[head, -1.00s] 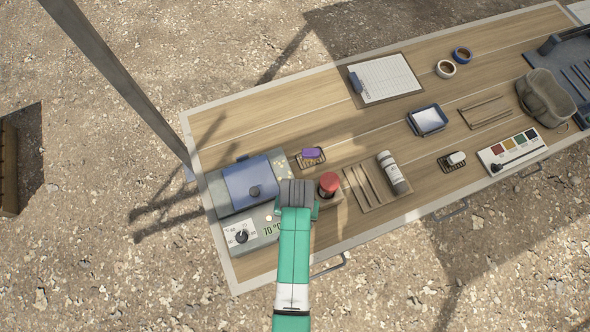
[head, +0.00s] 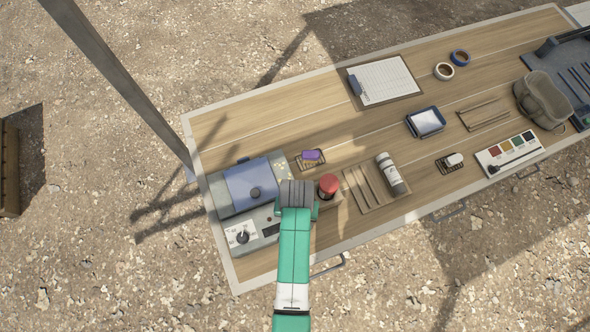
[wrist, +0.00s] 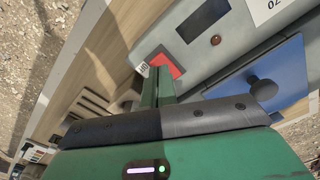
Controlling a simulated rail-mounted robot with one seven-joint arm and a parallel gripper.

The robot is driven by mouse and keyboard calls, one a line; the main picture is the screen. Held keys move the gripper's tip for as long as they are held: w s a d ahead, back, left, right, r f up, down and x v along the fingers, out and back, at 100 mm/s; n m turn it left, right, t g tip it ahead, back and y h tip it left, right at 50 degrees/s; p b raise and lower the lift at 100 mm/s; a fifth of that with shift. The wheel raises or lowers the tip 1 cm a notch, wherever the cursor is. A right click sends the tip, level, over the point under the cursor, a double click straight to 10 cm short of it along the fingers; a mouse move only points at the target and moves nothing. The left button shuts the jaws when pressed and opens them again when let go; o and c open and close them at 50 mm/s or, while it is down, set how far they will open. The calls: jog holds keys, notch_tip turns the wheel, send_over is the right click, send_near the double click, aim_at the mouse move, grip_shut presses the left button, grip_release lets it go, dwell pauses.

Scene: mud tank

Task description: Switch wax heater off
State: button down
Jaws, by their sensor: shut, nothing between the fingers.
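The wax heater (head: 222,213) is a grey box at the left end of the table, with a blue lid (head: 243,187) with a dark knob, a dial (head: 241,236) and a display (head: 271,229) that is now dark. In the wrist view its blank display (wrist: 190,28), a dull red indicator (wrist: 215,40) and a red rocker switch (wrist: 166,63) show. My gripper (head: 297,194) is over the heater's right side. In the wrist view its green fingers (wrist: 158,82) are shut and empty, tips at the switch and partly covering it. I cannot tell whether they touch.
A red-capped jar (head: 328,185) stands close right of my gripper. The far left table top is clear.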

notch_tip(320, 180, up, 5)
jog(key=p, duration=0.4)
dwell(0.4)
jog(key=w+r+t, duration=0.7)
jog(key=w+r, duration=0.7)
jog(key=r, duration=0.4)
jog(key=w+r+t, duration=0.2)
jog(key=r+t, duration=0.1)
jog(key=r, duration=0.8)
jog(key=w+r+t, duration=0.2)
jog(key=r+t, duration=0.1)
jog(key=r, duration=0.9)
jog(key=s+r+t, duration=0.3)
jog(key=r, duration=0.8)
jog(key=s+r+t, duration=0.3)
jog(key=r+t, duration=0.1)
jog(key=r, duration=0.6)
jog(key=s+r+n+t, duration=0.1)
jog(key=s+r+t, duration=0.4)
jog(key=s+r, duration=0.5)
notch_tip(320, 180, up, 4)
jog(key=shift+s+a+p, duration=0.15)
jog(key=shift+s+p, duration=0.15)
jog(key=shift+p, duration=0.15)
